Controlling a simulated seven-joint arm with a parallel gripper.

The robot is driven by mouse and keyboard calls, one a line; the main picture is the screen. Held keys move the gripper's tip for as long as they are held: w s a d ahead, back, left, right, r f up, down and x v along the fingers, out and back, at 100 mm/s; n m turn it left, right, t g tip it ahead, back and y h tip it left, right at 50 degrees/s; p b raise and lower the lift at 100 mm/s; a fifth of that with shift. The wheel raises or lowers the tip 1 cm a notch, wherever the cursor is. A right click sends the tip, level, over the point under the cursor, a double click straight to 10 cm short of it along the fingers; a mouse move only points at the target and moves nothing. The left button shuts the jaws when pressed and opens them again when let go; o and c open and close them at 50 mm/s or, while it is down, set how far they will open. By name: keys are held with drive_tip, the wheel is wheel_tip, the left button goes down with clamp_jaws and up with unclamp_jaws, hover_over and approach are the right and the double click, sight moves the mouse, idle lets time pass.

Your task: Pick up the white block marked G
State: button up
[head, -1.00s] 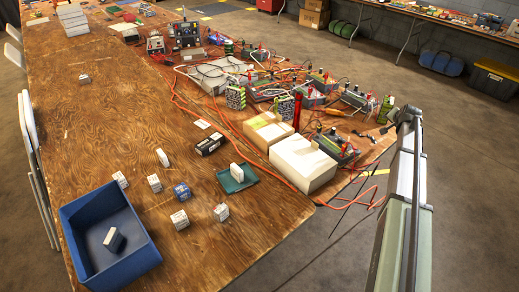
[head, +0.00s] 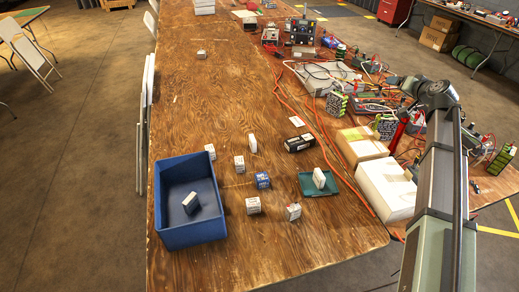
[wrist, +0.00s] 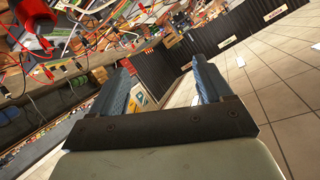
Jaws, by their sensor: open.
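Several small white blocks stand on the wooden table in the head view, and I cannot read a G on any. They include a front block (head: 253,205), a front right block (head: 293,212), a middle block (head: 239,163), a thin upright block (head: 253,143), one by the bin's corner (head: 210,152) and a far one (head: 202,54). Another white block (head: 319,178) stands on a green tray (head: 308,191), and one (head: 190,203) lies tilted in the blue bin (head: 190,240). My gripper (wrist: 162,75) is open and empty in the wrist view, away from the blocks.
A blue block (head: 262,181) and a black box (head: 299,143) stand among the white blocks. Cardboard boxes (head: 386,190), red cables and electronics crowd the table's right side, near my arm. The table's far middle is mostly bare.

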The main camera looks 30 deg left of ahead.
drive_tip(key=s+a+f+n+g, duration=0.2)
drive_tip(key=a+f+n+g, duration=0.15)
drive_tip(key=a, duration=0.65)
drive_tip(key=s+a+f+n+g, duration=0.2)
drive_tip(key=a+n, duration=0.2)
drive_tip(key=a, duration=0.6)
drive_tip(key=n+g+h, duration=0.6)
drive_tip(key=n+h, duration=0.1)
drive_tip(key=n, duration=1.2)
hover_over(210, 148)
wheel_tip(210, 148, down, 11)
wheel_tip(210, 148, down, 12)
drive_tip(key=shift+a+f, duration=0.1)
drive_tip(key=shift+f, duration=0.15)
drive_tip(key=c, duration=1)
drive_tip(key=shift+c, duration=0.2)
drive_tip(key=shift+r, duration=0.1)
